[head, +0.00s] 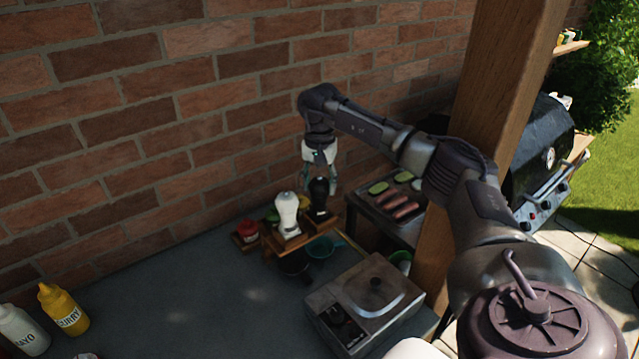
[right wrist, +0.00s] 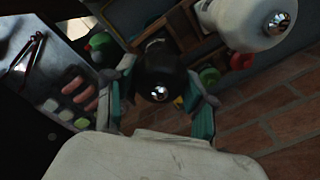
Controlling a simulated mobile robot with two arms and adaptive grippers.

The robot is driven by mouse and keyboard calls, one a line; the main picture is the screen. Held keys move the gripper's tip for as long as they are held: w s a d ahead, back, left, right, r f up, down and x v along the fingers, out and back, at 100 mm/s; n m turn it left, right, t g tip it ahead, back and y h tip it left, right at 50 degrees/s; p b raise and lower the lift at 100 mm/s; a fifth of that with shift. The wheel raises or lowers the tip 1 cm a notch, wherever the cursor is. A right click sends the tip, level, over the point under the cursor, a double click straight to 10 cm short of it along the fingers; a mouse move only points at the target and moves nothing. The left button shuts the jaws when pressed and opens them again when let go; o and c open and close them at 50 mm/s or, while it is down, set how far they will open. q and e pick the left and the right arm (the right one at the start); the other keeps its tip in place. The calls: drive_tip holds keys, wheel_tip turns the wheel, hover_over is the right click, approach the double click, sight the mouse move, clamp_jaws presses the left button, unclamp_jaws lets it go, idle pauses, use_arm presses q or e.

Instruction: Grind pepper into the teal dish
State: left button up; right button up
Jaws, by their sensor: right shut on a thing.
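A black pepper mill (head: 319,193) stands upright at the wooden rack near the wall. My right gripper (head: 319,178) reaches down from above and is shut on the mill's top. In the right wrist view the mill's dark head with a silver knob (right wrist: 158,72) sits between the teal-padded fingers (right wrist: 160,112). I cannot tell whether the mill's base touches the rack. The teal dish (head: 320,248) is on the counter just in front of the rack, below the mill. My left gripper is not in view.
A white mill (head: 287,214) stands on the rack (head: 285,241) close left of the black one. A dark bowl (head: 293,264) sits beside the dish. A metal appliance (head: 363,303) is in front right. A wooden post (head: 470,150) rises at right. The counter's left middle is clear.

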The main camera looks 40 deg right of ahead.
sight(320, 180)
drive_tip(key=m, duration=1.6)
idle(0.4)
idle(1.2)
drive_tip(key=o, duration=1.2)
wheel_tip(320, 180, up, 12)
